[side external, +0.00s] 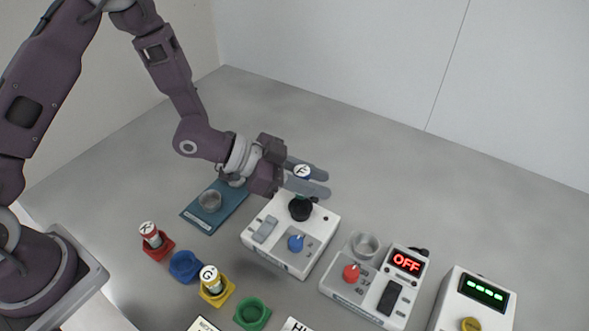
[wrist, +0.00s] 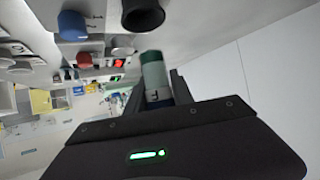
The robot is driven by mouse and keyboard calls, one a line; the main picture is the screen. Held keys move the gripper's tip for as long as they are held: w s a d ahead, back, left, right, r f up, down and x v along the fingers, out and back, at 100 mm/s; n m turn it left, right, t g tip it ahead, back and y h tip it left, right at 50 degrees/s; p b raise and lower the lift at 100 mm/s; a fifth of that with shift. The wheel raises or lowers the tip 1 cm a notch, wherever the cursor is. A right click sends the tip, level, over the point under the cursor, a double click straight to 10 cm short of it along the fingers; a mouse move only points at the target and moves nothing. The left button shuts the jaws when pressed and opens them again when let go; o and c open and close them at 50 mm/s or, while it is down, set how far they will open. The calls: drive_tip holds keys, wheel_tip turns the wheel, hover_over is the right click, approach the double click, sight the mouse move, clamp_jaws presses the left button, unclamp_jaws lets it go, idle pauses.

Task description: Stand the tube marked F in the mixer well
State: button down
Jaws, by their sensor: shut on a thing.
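The mixer is a white box (side external: 270,226) with a blue knob and a grey switch. Its black round well (side external: 301,210) lies directly below the tube in the side view. In the wrist view the tube (wrist: 155,72) points toward the black well (wrist: 142,14), and a gap shows between its end and the well. The tube looks about upright in the side view.
Left of the mixer are a blue mat (side external: 193,214) with a grey cup, a red holder (side external: 160,250) with another tube, an empty blue holder (side external: 185,266), a yellow holder (side external: 222,297) with tube G and a green holder (side external: 252,313). Right stands a unit reading OFF (side external: 362,290).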

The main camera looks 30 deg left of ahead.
drive_tip(key=shift+f, duration=2.4)
drive_tip(key=shift+f, duration=0.55)
drive_tip(key=c, duration=1.4)
unclamp_jaws()
drive_tip(key=shift+a, duration=0.15)
drive_tip(key=shift+v, duration=5.45)
drive_tip(key=shift+s, duration=0.1)
